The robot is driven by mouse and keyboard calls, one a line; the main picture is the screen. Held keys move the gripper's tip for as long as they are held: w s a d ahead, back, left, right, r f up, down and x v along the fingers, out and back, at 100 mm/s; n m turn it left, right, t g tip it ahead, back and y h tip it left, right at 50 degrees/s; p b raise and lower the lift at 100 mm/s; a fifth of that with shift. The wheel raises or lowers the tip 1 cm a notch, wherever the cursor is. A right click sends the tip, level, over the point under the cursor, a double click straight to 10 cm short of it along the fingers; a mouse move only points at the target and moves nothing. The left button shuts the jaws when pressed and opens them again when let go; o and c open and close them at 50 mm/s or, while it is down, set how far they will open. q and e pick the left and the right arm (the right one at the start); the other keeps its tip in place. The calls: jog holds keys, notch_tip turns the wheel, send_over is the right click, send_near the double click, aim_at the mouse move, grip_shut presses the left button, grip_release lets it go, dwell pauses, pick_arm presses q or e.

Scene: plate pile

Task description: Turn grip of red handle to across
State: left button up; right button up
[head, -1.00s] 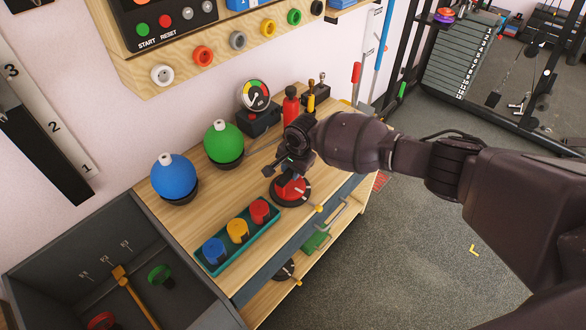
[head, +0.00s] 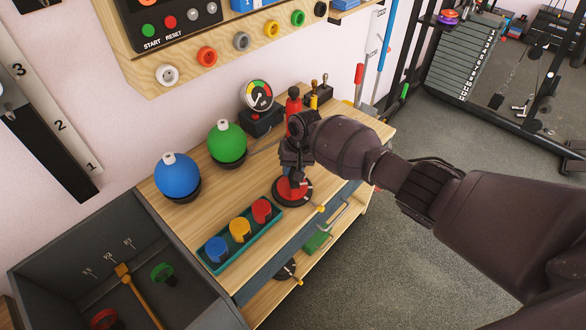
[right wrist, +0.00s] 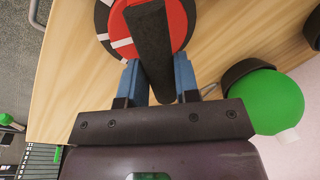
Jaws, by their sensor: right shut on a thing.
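The red handle (head: 284,190), a round red piece with a black rim, sits on the wooden bench, largely covered by my right gripper (head: 296,176) in the head view. The right wrist view shows its red face (right wrist: 179,22) with white marks on the dark rim. A black bar grip (right wrist: 150,42) runs across it, nearly along the length of my gripper. My right gripper (right wrist: 157,78) has its blue fingers on either side of this bar and is shut on it. My left gripper is in no view.
A teal tray (head: 215,268) with blue, yellow and red knobs lies just left of the handle. Green (head: 227,140) and blue (head: 176,175) balls and a gauge (head: 258,95) stand behind. A grey bin (head: 60,262) is at lower left.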

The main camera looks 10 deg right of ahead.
jog(key=n, duration=0.2)
jog(key=shift+a+f+n+g, duration=0.1)
jog(key=shift+f+n+g, duration=0.05)
jog(key=shift+n+g, duration=0.2)
pick_arm(q)
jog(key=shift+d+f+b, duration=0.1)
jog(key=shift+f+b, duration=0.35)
jog(key=shift+b, duration=0.1)
pick_arm(e)
jog(key=n, duration=0.3)
jog(key=shift+a+g, duration=0.1)
jog(key=shift+g, duration=0.15)
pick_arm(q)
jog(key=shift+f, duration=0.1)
pick_arm(e)
jog(key=shift+n, duration=0.85)
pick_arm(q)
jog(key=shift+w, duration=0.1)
pick_arm(e)
jog(key=o, duration=0.9)
jog(key=shift+r, duration=0.2)
